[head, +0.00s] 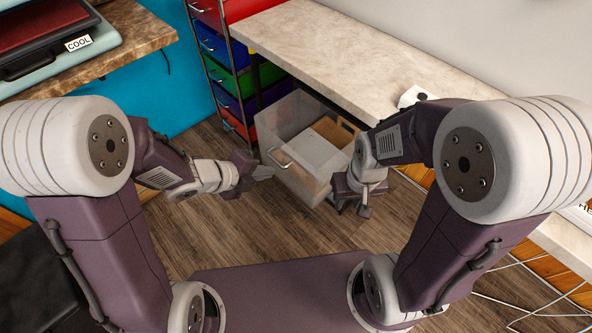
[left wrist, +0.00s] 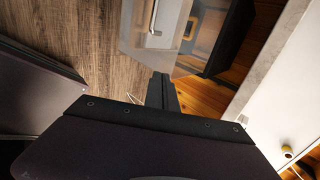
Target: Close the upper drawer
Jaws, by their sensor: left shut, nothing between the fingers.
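A clear, see-through drawer (head: 281,180) stands pulled out from beneath the pale countertop in the head view. Its silver handle (head: 279,160) is on the front face, and a pale box-like thing lies inside. The drawer also shows at the top of the left wrist view (left wrist: 186,52), with its handle (left wrist: 154,18). My left gripper (head: 265,172) is shut and empty, just in front of the drawer's front face; I cannot tell if it touches. It also shows in the left wrist view (left wrist: 161,90). My right gripper (head: 352,209) points down beside the drawer's right side, fingers apart and empty.
A rack of coloured drawers (head: 231,82) stands left of the clear drawer. The pale countertop (head: 330,50) overhangs behind it. A wooden counter with a dark case (head: 40,52) is at the upper left. The wood floor (head: 250,232) in front is clear.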

